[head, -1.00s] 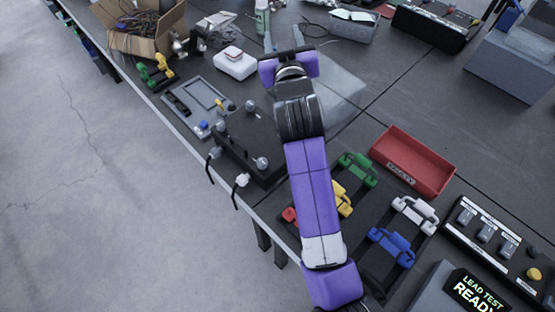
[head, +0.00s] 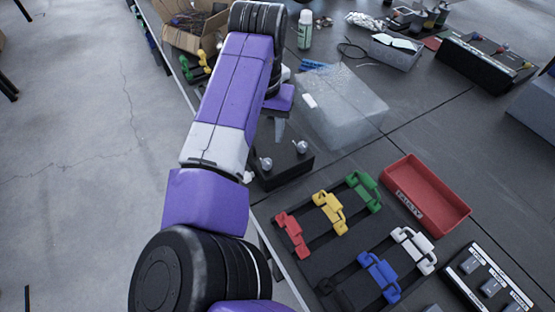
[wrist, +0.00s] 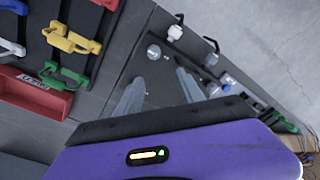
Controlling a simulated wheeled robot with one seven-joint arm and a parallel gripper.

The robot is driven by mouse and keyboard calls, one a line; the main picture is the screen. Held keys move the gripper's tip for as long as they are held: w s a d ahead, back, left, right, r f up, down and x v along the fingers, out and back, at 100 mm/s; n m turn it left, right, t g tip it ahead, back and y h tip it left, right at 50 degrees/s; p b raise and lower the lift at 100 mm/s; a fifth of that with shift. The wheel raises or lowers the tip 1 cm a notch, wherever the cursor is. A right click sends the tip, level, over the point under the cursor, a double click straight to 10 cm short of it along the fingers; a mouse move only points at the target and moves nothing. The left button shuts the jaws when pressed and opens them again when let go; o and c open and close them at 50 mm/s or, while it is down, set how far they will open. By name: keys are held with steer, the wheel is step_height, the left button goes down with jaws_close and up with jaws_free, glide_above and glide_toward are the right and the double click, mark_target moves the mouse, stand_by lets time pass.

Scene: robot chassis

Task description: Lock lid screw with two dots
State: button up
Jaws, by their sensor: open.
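The dark box with the lid (head: 286,172) lies near the table's left edge, partly hidden by my arm. Two silver screw knobs show on it, one on the left (head: 266,163) and one on the right (head: 301,146). My gripper (head: 279,128) is over the box's far part, its fingers pointing down. In the wrist view my open gripper (wrist: 160,90) has its two grey fingers apart above the dark lid (wrist: 160,75), with nothing between them. One silver knob (wrist: 154,51) shows beyond the fingers. Small pale marks lie beside it, too small to count surely.
A red bin (head: 425,197) stands right of the box. Red (head: 291,235), yellow, green, blue and white handled pieces sit in front. A translucent block (head: 340,105) stands behind. Cable plugs (wrist: 175,32) stick out at the box's side. The table edge is close on the left.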

mark_target(267, 161)
steer(key=shift+s+g, duration=0.4)
steer(key=shift+s, duration=0.35)
steer(key=shift+s+f, duration=0.1)
steer(key=shift+s, duration=0.15)
steer(key=shift+f, duration=3.8)
steer(key=shift+p, duration=0.3)
jaws_close()
